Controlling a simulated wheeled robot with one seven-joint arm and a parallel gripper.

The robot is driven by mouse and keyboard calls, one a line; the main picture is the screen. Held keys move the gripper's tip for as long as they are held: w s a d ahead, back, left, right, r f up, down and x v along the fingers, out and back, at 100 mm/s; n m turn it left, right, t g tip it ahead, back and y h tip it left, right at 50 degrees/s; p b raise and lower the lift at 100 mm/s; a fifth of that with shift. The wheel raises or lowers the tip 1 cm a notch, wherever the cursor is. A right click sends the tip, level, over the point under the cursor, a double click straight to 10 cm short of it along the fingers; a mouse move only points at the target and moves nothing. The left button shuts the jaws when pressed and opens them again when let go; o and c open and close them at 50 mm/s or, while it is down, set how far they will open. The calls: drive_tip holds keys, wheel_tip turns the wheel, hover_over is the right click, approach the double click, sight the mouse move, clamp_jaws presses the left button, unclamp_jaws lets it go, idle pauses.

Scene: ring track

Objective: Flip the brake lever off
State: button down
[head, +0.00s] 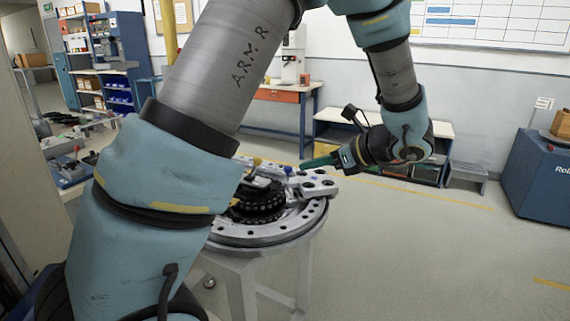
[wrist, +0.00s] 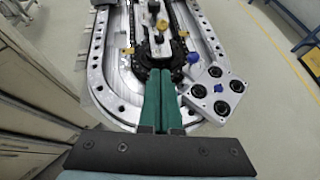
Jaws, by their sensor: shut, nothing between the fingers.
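The ring track (wrist: 122,98) is a silver oval with a black chain inside it; in the head view its rim (head: 265,238) rests on a grey stand. A silver carriage plate (wrist: 215,112) with black rollers and a blue knob (wrist: 219,88) sits on the right of the track. I cannot tell for sure which part is the brake lever. My gripper (wrist: 160,72) has its green fingers together and empty, pointing at the chain's near end.
A beige cabinet (wrist: 40,80) stands close on the left in the wrist view. A bench (head: 385,125) lies behind my gripper.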

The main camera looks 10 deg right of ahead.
drive_tip(key=p+x, duration=0.1)
drive_tip(key=x, duration=0.3)
drive_tip(key=r+p+x, duration=0.1)
drive_tip(key=p+x, duration=0.1)
drive_tip(key=x, duration=0.2)
drive_tip(key=r+p+x, duration=0.1)
drive_tip(key=x, duration=0.2)
drive_tip(key=shift+w+a+f, duration=0.15)
drive_tip(key=shift+w+a, duration=0.7)
drive_tip(key=shift+w, duration=0.05)
